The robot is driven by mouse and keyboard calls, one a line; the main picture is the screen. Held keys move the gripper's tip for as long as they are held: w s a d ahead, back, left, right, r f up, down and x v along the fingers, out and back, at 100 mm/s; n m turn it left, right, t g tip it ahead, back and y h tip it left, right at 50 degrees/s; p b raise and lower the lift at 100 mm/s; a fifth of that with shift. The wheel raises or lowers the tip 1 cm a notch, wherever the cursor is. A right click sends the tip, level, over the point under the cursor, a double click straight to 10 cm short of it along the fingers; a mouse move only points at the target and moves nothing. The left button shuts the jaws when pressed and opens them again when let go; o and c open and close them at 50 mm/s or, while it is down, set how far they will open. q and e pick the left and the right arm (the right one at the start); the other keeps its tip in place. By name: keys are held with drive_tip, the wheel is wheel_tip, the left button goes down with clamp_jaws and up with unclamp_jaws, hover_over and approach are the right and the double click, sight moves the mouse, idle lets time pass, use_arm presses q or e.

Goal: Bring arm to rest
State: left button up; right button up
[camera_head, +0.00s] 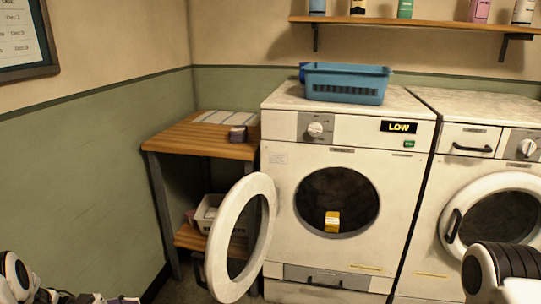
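Part of my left arm shows at the bottom left corner, cut off by the picture's lower edge. Small dark and pale parts at its end may belong to the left gripper (95,298), but its fingers cannot be made out. A white and black link of my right arm shows at the bottom right corner, in front of the right washer (495,215). My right gripper is outside the picture. Neither arm visibly touches a machine.
The left washer (400,170) has its round door (262,235) swung open to the left; a yellow item shows in its opening. A blue basket (345,88) stands on top. A wooden table (190,140) stands left. A shelf (420,21) hangs above.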

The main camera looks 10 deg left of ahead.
use_arm(q)
drive_tip(key=w+d+r+n+h, duration=0.1)
drive_tip(key=w+d, duration=0.1)
drive_tip(key=d, duration=0.7)
drive_tip(key=w+d+r+h, duration=0.1)
drive_tip(key=w+d+r, duration=0.15)
drive_tip(key=d, duration=0.55)
drive_tip(key=w+d+f+n+t+y, duration=0.1)
drive_tip(key=d+f+n+t+y, duration=0.25)
drive_tip(key=d+n, duration=0.4)
drive_tip(key=s+d+f+n+t+y, duration=0.1)
drive_tip(key=s+d+f+n+y, duration=0.2)
drive_tip(key=d+f+y, duration=0.3)
drive_tip(key=s+a+f+n+g+y, duration=0.2)
drive_tip(key=s+a+f+g+y, duration=0.15)
drive_tip(key=s, duration=0.55)
drive_tip(key=s+a+f+n+g+y, duration=0.1)
drive_tip(key=s+a+f+g+y, duration=0.2)
drive_tip(key=s, duration=0.5)
drive_tip(key=s+a+f+n+g+y, duration=0.2)
drive_tip(key=s+a+y, duration=0.15)
drive_tip(key=s, duration=0.55)
wheel_tip(320, 180, up, 14)
drive_tip(key=p, duration=1.3)
drive_tip(key=shift+a+f+m, duration=0.25)
drive_tip(key=shift+a+m, duration=0.15)
drive_tip(key=shift+m, duration=0.05)
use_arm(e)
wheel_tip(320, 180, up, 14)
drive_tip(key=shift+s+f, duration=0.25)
